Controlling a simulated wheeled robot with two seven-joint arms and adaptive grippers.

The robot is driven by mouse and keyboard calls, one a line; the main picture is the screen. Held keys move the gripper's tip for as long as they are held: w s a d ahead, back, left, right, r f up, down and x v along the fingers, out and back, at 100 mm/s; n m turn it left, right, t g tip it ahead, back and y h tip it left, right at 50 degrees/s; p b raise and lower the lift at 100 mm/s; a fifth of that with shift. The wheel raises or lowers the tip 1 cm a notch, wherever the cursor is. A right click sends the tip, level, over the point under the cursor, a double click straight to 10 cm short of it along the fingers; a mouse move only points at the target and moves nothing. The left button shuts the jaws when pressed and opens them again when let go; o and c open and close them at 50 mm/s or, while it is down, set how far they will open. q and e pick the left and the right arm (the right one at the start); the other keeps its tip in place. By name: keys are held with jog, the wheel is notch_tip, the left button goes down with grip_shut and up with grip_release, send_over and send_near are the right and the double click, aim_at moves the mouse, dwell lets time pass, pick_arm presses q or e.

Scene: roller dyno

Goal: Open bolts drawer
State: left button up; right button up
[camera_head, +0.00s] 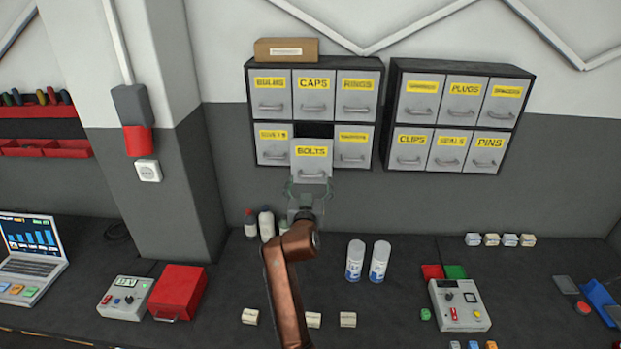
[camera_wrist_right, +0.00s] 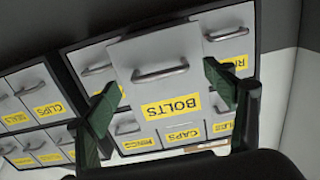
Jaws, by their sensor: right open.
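The bolts drawer (camera_head: 311,160) is the grey drawer with a yellow BOLTS label in the lower middle of the left cabinet. It stands out from the cabinet, with a dark gap above its front. In the right wrist view the bolts drawer (camera_wrist_right: 195,55) fills the middle, and its curved metal handle (camera_wrist_right: 160,75) is plain to see. My right gripper (camera_head: 308,187) is open just in front of and below the drawer front. In the wrist view its green fingers stand wide apart on either side of the drawer face, with nothing between the pads. My left gripper is not in view.
The other drawers of the left cabinet (camera_head: 378,75) and those of the right cabinet (camera_head: 391,110) look shut. A cardboard box (camera_head: 286,50) sits on top. Below, the dark bench holds bottles, two spray cans (camera_head: 367,262), a red box (camera_head: 178,292) and control boxes.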

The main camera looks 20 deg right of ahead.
jog(key=shift+v, duration=2)
